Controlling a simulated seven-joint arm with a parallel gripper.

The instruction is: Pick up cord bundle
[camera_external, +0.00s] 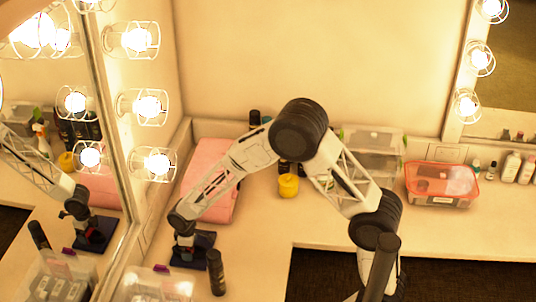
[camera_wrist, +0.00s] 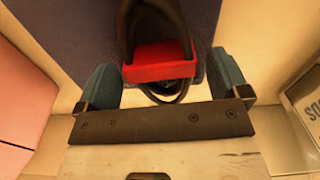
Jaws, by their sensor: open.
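The cord bundle shows in the wrist view as black looped cord with a red band (camera_wrist: 160,62) around it. It lies over a dark blue flat item (camera_wrist: 75,30), which also shows under my gripper in the external view (camera_external: 205,243). My gripper (camera_wrist: 165,80) is open, with one teal finger on each side of the red band. The left finger is very close to the band; I cannot tell whether it touches. In the external view my gripper (camera_external: 183,238) is low over the blue item and hides most of the bundle.
A folded pink towel (camera_external: 212,165) lies behind my gripper. A dark bottle (camera_external: 216,273) stands in front to the right, and a clear container (camera_external: 155,285) in front. A lit mirror is at left. A yellow jar (camera_external: 288,186) and red-rimmed box (camera_external: 441,186) stand farther right.

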